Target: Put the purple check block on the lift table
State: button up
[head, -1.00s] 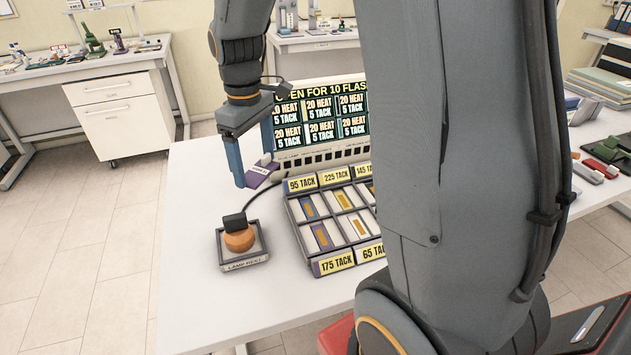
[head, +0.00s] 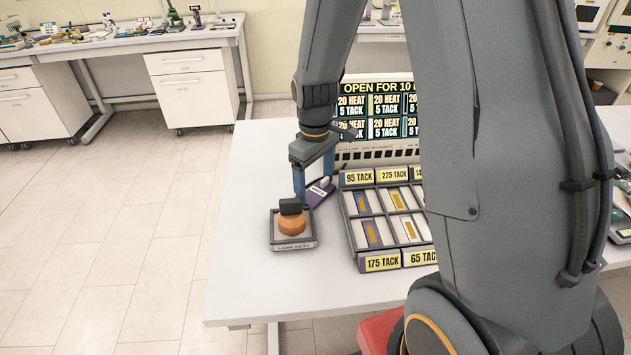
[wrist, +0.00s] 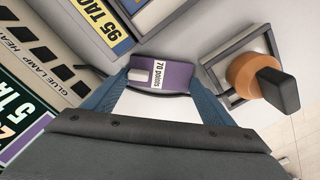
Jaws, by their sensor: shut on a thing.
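The purple check block (wrist: 176,76) is between my gripper's blue fingers in the wrist view, with a "70 points" label and a light tab on top. In the head view the purple block (head: 320,192) shows at the fingertips, beside the lamp rest. My gripper (head: 314,188) is shut on it, low over the white table; I cannot tell whether the block touches the tabletop. My gripper also shows in the wrist view (wrist: 160,88). No lift table can be made out in these frames.
The lamp rest (head: 293,243) with an orange and black lamp stands just left of the gripper. A tray of labelled slots (head: 383,218) lies to the right. A sign board (head: 375,108) stands behind. The white table's (head: 275,285) front left is clear.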

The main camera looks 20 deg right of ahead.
jog(key=shift+f, duration=0.15)
jog(key=o, duration=1.1)
jog(key=shift+c, duration=0.2)
